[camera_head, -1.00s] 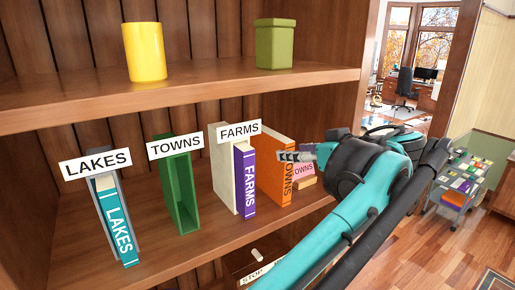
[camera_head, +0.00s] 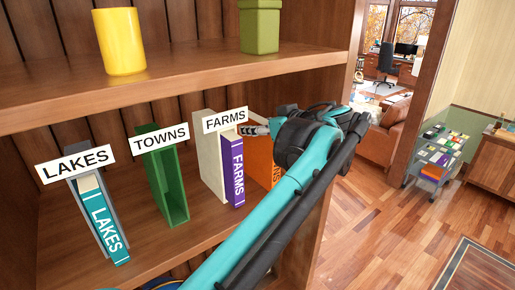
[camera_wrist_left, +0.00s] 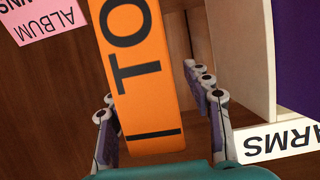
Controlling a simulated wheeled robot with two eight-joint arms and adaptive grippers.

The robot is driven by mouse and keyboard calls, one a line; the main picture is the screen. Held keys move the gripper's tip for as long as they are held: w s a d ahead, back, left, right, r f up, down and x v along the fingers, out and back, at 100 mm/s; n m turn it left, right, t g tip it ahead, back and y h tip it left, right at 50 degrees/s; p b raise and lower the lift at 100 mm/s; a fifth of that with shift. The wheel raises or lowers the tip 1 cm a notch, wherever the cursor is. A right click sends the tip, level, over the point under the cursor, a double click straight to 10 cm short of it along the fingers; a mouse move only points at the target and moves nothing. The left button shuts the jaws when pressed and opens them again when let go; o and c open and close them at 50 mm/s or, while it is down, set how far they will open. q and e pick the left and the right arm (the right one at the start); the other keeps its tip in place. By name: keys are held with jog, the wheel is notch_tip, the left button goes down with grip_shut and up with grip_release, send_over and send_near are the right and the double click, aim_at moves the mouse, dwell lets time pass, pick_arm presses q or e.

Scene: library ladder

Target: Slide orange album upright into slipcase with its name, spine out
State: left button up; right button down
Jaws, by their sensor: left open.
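The orange album (camera_head: 260,168) stands upright on the shelf, right of the FARMS slipcase, mostly behind my arm in the head view. In the left wrist view its spine (camera_wrist_left: 142,70), with the letters TO showing, lies between my left gripper's fingers. The left gripper (camera_head: 254,130) is open around it; a gap shows on the right finger's side (camera_wrist_left: 160,120), and contact on the left is unclear. The green slipcase (camera_head: 168,185) under the TOWNS label (camera_head: 160,137) stands empty, its opening facing out. My right gripper is out of view.
The cream FARMS slipcase (camera_head: 209,165) holds a purple album (camera_head: 233,170) between the green slipcase and the orange album. The LAKES slipcase with a teal album (camera_head: 103,220) stands at left. A shelf board (camera_head: 190,87) is above. A pink label (camera_wrist_left: 45,20) lies beyond the album.

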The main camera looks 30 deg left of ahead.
pick_arm(q)
jog(key=shift+c, duration=0.3)
grip_shut()
jog(key=shift+r, duration=0.1)
